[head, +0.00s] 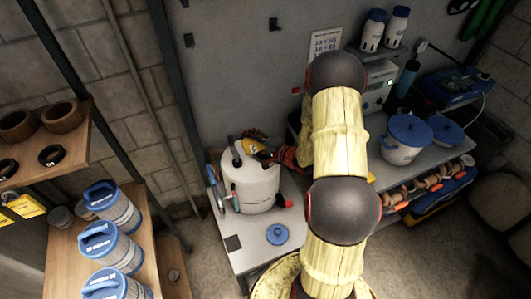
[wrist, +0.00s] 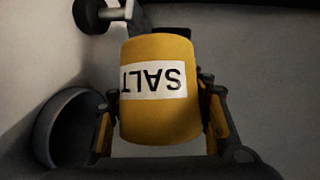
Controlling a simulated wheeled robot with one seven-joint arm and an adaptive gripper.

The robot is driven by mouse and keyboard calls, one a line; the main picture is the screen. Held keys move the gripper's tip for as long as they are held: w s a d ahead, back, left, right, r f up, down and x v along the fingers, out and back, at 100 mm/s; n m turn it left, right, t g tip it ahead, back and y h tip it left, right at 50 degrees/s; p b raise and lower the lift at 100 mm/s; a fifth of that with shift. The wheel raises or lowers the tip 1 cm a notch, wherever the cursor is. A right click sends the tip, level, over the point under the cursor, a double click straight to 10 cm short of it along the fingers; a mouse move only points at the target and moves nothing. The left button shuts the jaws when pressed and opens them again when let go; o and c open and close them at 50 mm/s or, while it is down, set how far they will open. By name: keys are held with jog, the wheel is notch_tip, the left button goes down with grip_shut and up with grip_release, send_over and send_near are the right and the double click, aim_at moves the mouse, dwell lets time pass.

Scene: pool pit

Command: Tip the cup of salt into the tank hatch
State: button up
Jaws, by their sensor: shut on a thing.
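The yellow cup (wrist: 160,108) fills the middle of the wrist view; its white SALT label reads upside down there. My gripper (wrist: 157,122) is shut on the cup, one finger on each side. In the head view the cup (head: 252,146) is a small yellow patch at the end of my gripper (head: 262,150), over the top of the white tank (head: 251,188). A dark round rim (wrist: 68,128), perhaps the tank hatch, shows to the left of the cup in the wrist view. The cup's mouth, any salt and its exact tilt cannot be made out.
A blue lid (head: 277,234) lies on the grey bench (head: 255,252) in front of the tank. A white pot with a blue lid (head: 406,138) stands on the bench at right. Blue-topped filter cartridges (head: 113,206) stand on the wooden shelf at left.

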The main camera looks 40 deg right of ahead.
jog(key=shift+d+r+m+t+p, duration=0.2)
jog(key=shift+r+m+t+p, duration=0.15)
jog(key=shift+m+p, duration=0.35)
dwell(0.8)
jog(key=shift+s+d+f+m+t+y, duration=0.1)
jog(key=shift+d+f+m+t+y, duration=0.1)
jog(key=shift+f+m+t+y, duration=0.3)
dwell(1.4)
jog(key=shift+d+r+m+t+y, duration=0.15)
jog(key=shift+d+r+m+t, duration=0.1)
jog(key=shift+m, duration=0.35)
jog(key=shift+d+r+m+t+y, duration=0.1)
jog(key=shift+d+m+t+y, duration=0.1)
jog(key=shift+m, duration=0.4)
dwell(2.8)
